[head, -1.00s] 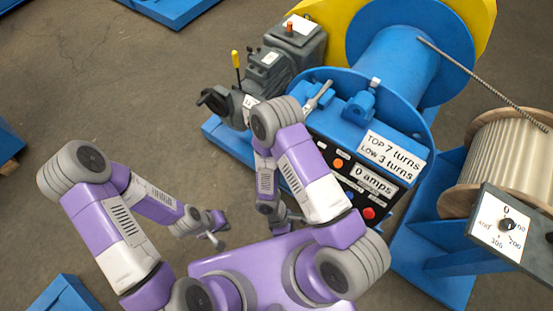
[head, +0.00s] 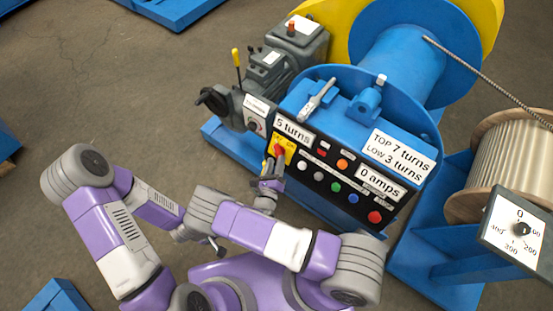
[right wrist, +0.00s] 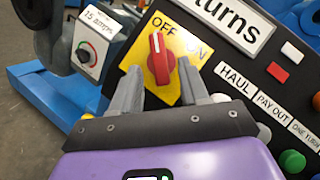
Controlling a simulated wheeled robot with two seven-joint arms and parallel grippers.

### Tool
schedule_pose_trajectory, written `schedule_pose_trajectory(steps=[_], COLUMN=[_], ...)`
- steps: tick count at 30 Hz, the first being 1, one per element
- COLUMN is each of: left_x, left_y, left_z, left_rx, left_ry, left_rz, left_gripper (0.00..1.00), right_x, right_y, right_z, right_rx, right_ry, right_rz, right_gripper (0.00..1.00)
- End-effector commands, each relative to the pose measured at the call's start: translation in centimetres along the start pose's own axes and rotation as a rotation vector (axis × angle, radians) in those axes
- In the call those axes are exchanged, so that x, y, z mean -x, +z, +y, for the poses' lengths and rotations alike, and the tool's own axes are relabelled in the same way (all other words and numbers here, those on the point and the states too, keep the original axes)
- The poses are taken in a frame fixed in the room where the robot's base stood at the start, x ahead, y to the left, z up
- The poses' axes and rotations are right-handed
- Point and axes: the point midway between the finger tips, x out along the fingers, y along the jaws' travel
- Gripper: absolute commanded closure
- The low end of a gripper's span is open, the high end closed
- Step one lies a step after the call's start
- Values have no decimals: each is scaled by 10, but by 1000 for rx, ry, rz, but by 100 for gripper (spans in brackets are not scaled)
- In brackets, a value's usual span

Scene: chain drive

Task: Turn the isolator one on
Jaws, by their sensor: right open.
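The isolator is a red rotary handle (right wrist: 160,60) on a yellow plate (right wrist: 206,38) marked OFF at left and ON at right. In the right wrist view the handle stands roughly upright, its top near the OFF word. In the head view the isolator (head: 279,150) is at the left end of the black panel (head: 320,172). My right gripper (right wrist: 160,88) is open, its two grey fingers below and on either side of the handle. I cannot tell whether they touch it. My left gripper (head: 212,243) is at lower left, away from the panel; its jaws are too small to read.
Coloured buttons, including a green one (right wrist: 291,161) and a red one (head: 375,217), sit right of the isolator. A grey box with a dial (right wrist: 88,56) stands at its left. The blue winch drum (head: 398,50) is behind. Open floor lies left.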

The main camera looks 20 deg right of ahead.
Motion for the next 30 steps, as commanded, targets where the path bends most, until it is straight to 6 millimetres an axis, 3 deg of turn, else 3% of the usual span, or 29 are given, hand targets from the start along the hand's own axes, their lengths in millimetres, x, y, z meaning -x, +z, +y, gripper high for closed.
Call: schedule_pose_trajectory(steps=[6,14,24,30], left_x=[-3,-3,-3,-4], left_y=[0,0,0,0], left_z=[-1,-1,-1,-2], left_rx=[0,0,0,0], left_ry=[0,0,0,0], left_rz=[0,0,0,0], left_gripper=[100,100,100,100], right_x=[-20,-22,-22,-22], right_y=[-1,0,-1,-1], right_z=[0,0,0,0], right_rx=[-1,-1,-1,-8], right_ry=[0,0,0,-5], right_rz=[2,2,3,3], right_gripper=[55,55,100,100])
